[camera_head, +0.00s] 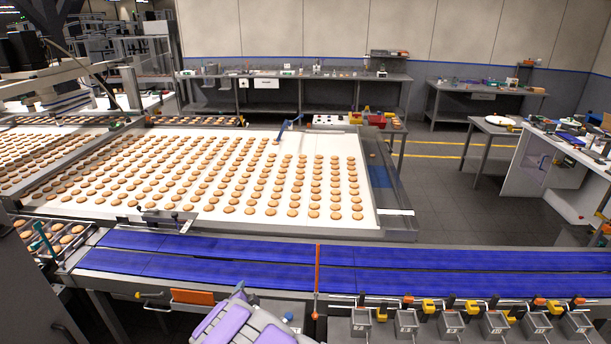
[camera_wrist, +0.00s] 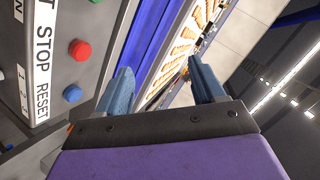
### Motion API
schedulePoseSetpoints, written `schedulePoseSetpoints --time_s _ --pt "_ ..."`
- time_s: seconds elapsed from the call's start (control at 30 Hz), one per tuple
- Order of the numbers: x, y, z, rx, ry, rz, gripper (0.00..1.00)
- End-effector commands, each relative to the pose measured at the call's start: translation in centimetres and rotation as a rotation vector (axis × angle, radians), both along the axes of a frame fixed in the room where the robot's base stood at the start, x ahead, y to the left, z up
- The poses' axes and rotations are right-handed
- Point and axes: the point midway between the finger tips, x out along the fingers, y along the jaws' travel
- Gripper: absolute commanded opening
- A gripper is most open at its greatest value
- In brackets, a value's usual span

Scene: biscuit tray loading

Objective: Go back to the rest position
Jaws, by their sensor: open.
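My gripper (camera_wrist: 158,82) is open in the wrist view, with its two blue fingers apart and nothing between them. A control panel (camera_wrist: 42,65) with the labels STOP and RESET lies to the left of the fingers, with a red button (camera_wrist: 80,50) and a blue button (camera_wrist: 72,93). In the head view, my purple arm shows at the bottom, in front of the blue conveyor belts (camera_head: 190,262). The gripper's fingers cannot be made out clearly there.
A wide white conveyor (camera_head: 365,190) with rows of biscuits (camera_head: 270,211) lies beyond the blue belts. Several grey units (camera_head: 405,325) line the front right. Open floor (camera_head: 460,190) lies at the right.

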Motion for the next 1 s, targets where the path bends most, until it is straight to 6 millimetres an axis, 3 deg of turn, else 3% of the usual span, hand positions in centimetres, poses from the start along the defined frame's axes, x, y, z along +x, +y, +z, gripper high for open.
schedulePoseSetpoints --time_s 0.03,0.23,0.47,0.77,1.0 --pt "0.7 -1.3 1.9 -0.022 0.018 0.005 0.68" --pt "0.8 -5.9 6.5 -0.127 0.137 0.054 0.68" --pt "-1.7 -11.6 11.3 -0.226 0.29 0.118 0.68" --pt "-8.8 -18.5 16.7 -0.325 0.5 0.232 0.68" --pt "-17.1 -23.0 20.1 -0.383 0.671 0.353 0.68"
